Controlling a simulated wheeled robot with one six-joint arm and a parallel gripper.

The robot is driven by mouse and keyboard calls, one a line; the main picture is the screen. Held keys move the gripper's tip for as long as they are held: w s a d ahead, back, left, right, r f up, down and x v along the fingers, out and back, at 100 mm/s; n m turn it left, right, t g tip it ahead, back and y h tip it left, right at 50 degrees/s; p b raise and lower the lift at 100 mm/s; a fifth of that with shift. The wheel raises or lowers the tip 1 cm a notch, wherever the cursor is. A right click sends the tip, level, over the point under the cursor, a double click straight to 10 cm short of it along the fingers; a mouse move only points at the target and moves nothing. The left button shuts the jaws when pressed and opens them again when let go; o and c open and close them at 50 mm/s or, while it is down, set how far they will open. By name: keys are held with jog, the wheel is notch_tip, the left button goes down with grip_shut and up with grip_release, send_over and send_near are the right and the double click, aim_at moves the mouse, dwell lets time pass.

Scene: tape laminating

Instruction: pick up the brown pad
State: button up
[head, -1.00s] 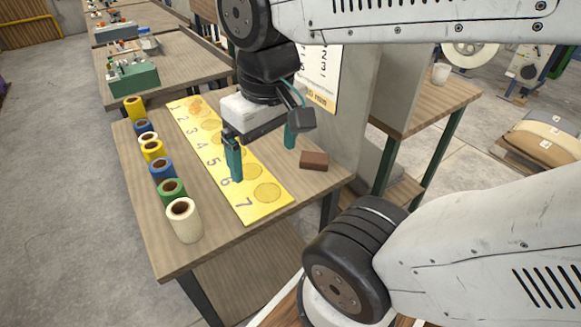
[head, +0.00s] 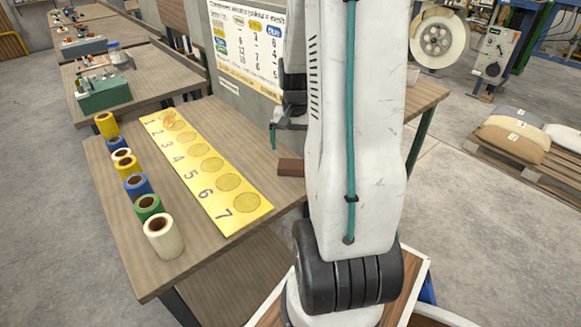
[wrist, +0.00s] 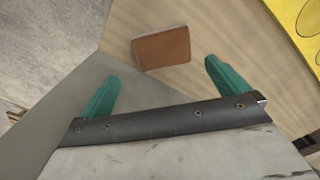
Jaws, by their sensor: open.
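The brown pad (head: 290,167) lies flat near the right edge of the wooden table in the head view, partly hidden by my arm. In the wrist view the brown pad (wrist: 163,48) lies on the wood just beyond my fingertips, roughly between them and nearer the right one. My gripper (wrist: 160,80) is open and empty, with its two teal fingers spread apart. In the head view most of my gripper is hidden behind my arm; one teal finger shows just above the pad.
A yellow numbered board (head: 205,172) with round marks lies left of the pad. Several tape rolls, including a white one (head: 163,238), stand along the table's left edge. A wall with a printed chart (head: 247,52) rises behind the table (head: 215,262).

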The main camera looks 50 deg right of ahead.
aim_at(292, 164)
jog(key=f, duration=0.7)
jog(key=shift+w+a+f, duration=0.1)
jog(key=shift+a+f, duration=0.2)
jog(key=c, duration=1)
jog(key=shift+o, duration=0.2)
jog(key=shift+r, duration=0.1)
jog(key=shift+w+a+r, duration=0.1)
jog(key=shift+a+r, duration=0.1)
jog(key=shift+r, duration=0.2)
notch_tip(292, 164, up, 6)
jog(key=shift+a+r, duration=0.1)
jog(key=shift+r, duration=0.15)
jog(key=w+a, duration=0.1)
jog(key=a, duration=0.5)
jog(key=w+a, duration=0.2)
jog(key=a, duration=0.4)
jog(key=w+a, duration=0.1)
jog(key=a, duration=0.6)
jog(key=shift+w+f, duration=0.2)
jog(key=shift+w, duration=0.05)
